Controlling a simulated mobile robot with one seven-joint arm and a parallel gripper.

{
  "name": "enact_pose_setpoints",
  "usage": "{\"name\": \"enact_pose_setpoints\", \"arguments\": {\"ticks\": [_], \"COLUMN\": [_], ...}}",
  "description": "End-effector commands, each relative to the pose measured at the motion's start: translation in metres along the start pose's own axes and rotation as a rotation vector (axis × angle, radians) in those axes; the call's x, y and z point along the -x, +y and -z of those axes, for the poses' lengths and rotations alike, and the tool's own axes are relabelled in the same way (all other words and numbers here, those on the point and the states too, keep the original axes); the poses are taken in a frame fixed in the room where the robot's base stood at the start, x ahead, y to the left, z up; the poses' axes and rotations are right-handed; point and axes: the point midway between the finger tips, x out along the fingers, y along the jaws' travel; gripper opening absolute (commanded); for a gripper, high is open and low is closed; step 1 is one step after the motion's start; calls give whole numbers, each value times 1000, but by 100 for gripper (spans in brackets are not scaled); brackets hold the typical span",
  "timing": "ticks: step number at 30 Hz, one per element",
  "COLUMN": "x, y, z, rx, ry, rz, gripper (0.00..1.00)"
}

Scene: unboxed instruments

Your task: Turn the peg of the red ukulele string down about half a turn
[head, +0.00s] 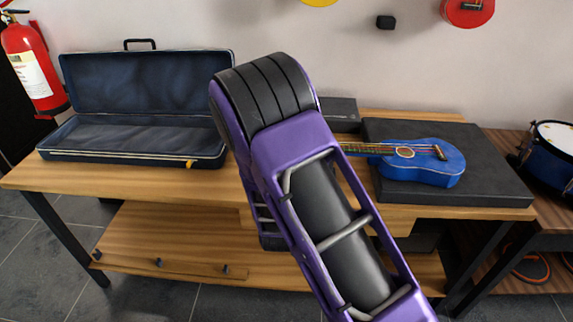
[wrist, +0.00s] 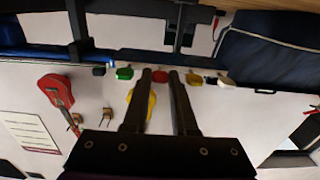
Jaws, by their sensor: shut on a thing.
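The blue ukulele (head: 430,162) lies on a dark flat pad (head: 490,180) on the wooden bench in the head view. Its neck runs left and passes behind my arm, so the head and pegs are hidden there. In the wrist view, the red peg (wrist: 160,76) sits between my gripper's (wrist: 161,72) two dark fingertips, which are shut on it. A green peg (wrist: 125,73) stands to the left of the fingers. An amber peg (wrist: 195,80) and a whitish peg (wrist: 224,79) stand to the right. My gripper is hidden in the head view.
An open dark blue instrument case (head: 140,137) stands on the bench's left. A small dark box (head: 340,110) lies behind my arm. A drum (head: 556,143) is at the far right, a fire extinguisher (head: 32,65) at the far left. Bare bench (head: 210,180) shows in front of the case.

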Motion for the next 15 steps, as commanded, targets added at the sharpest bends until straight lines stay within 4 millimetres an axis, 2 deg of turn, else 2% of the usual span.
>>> {"name": "enact_pose_setpoints", "arguments": {"ticks": [12,13,15], "x": [0,0,0], "y": [1,1,1], "z": [0,0,0], "rx": [-7,-7,-6], "ry": [1,1,1], "rz": [-2,-2,-2], "gripper": [0,29,39]}}
